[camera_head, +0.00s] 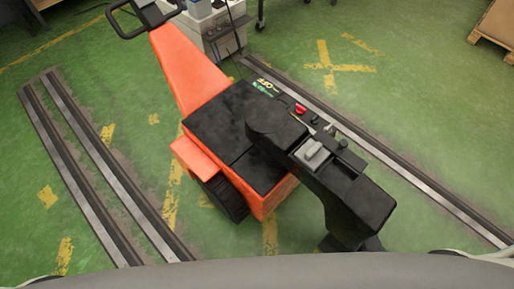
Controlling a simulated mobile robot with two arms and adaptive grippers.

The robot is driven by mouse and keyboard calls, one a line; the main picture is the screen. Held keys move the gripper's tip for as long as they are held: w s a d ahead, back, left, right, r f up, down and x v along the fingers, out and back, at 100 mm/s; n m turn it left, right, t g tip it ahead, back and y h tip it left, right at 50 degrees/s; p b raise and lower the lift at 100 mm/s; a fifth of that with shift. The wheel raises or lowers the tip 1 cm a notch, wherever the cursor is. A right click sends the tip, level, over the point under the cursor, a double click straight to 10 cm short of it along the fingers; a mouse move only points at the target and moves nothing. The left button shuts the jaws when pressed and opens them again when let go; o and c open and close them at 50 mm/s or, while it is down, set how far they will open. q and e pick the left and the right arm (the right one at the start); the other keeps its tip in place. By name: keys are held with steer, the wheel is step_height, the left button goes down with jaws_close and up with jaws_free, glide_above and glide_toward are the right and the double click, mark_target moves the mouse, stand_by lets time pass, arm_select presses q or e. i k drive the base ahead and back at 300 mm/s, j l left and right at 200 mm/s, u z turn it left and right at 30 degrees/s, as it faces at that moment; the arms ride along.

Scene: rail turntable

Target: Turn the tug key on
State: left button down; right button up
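The tug (190,70) is an orange and black machine in the middle of the view, with a black loop handle (128,22) at its far end. A small red control (300,108) sits on its black top near the right edge, with small dark knobs (329,128) beside it. The key is too small to make out for sure among these controls, and I cannot tell its position. A black raised part with a grey block (312,153) stands at the tug's near right end and may hide some of the panel. Neither of my grippers is in view.
Two rails (100,170) run along the green floor on the left, and another rail (420,180) runs on the right. A grey-white equipment box (217,30) stands behind the tug. A wooden pallet (494,30) lies at the far right. Open floor lies on both sides.

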mark_target(329, 130)
steer(key=i+j, duration=0.1)
steer(key=j, duration=0.15)
steer(key=i+j, duration=0.1)
steer(key=j, duration=0.15)
steer(key=j+z, duration=0.1)
steer(key=z, duration=1.2)
